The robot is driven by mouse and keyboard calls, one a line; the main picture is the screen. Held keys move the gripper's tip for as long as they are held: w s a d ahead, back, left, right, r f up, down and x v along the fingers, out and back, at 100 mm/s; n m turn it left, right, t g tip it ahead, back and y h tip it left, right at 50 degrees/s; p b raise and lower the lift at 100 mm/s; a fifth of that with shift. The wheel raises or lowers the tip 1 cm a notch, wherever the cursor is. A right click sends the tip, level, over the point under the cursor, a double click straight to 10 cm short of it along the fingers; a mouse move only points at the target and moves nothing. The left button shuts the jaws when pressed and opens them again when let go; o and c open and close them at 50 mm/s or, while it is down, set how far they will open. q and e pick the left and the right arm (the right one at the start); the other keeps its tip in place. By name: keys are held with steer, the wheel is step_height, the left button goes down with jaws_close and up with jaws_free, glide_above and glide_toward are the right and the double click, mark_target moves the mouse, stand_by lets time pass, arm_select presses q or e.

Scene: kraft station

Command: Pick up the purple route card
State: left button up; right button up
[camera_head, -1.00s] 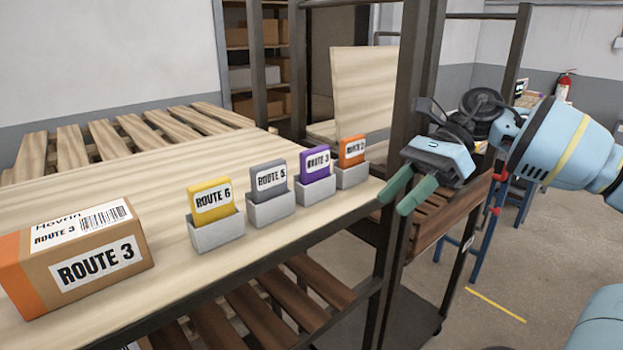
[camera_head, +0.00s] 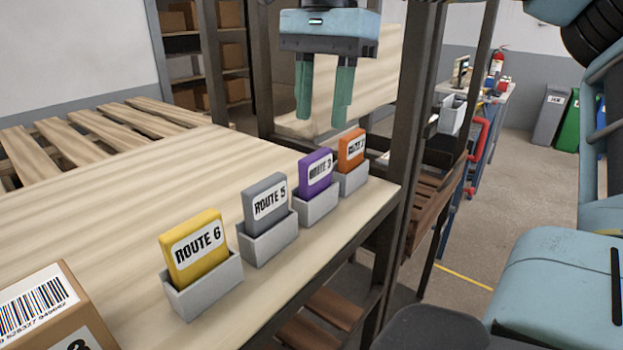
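The purple route card (camera_head: 314,173) stands upright in a small grey holder (camera_head: 316,208) on the wooden table, between the grey and orange cards. My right gripper (camera_head: 323,118) hangs fingers down, above the purple card in the picture and apart from it. Its two green fingers are spread with nothing between them. My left gripper is not in view.
The grey Route 5 card (camera_head: 265,198), yellow Route 6 card (camera_head: 194,248) and orange card (camera_head: 351,150) stand in their own holders in the same row. A cardboard box (camera_head: 62,310) is at the lower left. A dark post (camera_head: 405,110) rises at the table's right end.

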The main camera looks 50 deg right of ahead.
mark_target(316, 154)
step_height(316, 154, down, 2)
steer(key=shift+a, duration=0.1)
steer(key=shift+f, duration=0.45)
steer(key=f, duration=0.4)
steer(key=shift+w+a+f+p, duration=0.1)
steer(key=shift+a+f+p, duration=0.15)
steer(key=shift+p, duration=0.05)
steer(key=shift+c, duration=0.4)
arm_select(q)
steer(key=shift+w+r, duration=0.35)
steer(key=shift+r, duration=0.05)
arm_select(e)
jaws_close()
